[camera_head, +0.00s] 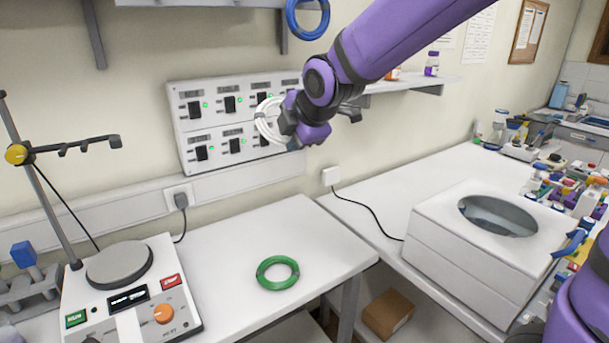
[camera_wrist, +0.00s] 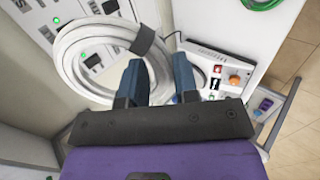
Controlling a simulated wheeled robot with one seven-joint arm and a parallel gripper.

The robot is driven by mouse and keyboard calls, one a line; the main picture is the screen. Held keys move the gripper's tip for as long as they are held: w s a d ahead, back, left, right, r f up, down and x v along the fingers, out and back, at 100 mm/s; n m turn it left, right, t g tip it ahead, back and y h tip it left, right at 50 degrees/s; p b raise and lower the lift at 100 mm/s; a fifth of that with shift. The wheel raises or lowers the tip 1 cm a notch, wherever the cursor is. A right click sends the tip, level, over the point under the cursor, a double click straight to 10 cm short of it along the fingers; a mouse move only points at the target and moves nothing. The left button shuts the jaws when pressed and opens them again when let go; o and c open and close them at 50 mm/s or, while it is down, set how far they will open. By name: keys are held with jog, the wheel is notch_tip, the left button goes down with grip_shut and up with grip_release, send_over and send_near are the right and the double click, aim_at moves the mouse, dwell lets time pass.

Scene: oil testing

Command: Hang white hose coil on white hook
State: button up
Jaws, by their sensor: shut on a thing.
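The white hose coil (camera_head: 268,120) is in front of the wall switch panel, left of my gripper (camera_head: 288,122). In the wrist view the white coil (camera_wrist: 90,55) is a thick ring with dark bands. My gripper (camera_wrist: 158,85) is shut on its right-hand side, with the two blue-grey fingers on either side of the hose. The coil is held in the air, clear of the table. I cannot make out a white hook in either view.
A green coil (camera_head: 278,272) lies on the white table (camera_head: 235,240). The switch panel (camera_head: 185,115) is close behind the white coil. A hotplate (camera_head: 130,300) with a stand (camera_head: 35,170) is at left. A wall shelf (camera_head: 425,85) and white box (camera_head: 440,235) are at right.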

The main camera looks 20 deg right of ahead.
jog(key=s+a+r+t+y, duration=0.1)
jog(key=s+r+t, duration=0.1)
jog(key=r, duration=0.9)
jog(key=s+a+r+t, duration=0.1)
jog(key=s+r+t, duration=0.1)
jog(key=r, duration=0.9)
jog(key=w+a+f, duration=0.1)
jog(key=w+a, duration=0.2)
jog(key=w, duration=0.6)
jog(key=shift+a+f, duration=0.2)
jog(key=shift+f, duration=0.15)
jog(key=shift+f, duration=0.1)
jog(key=o, duration=1)
jog(key=shift+o, duration=0.2)
jog(key=shift+s, duration=0.1)
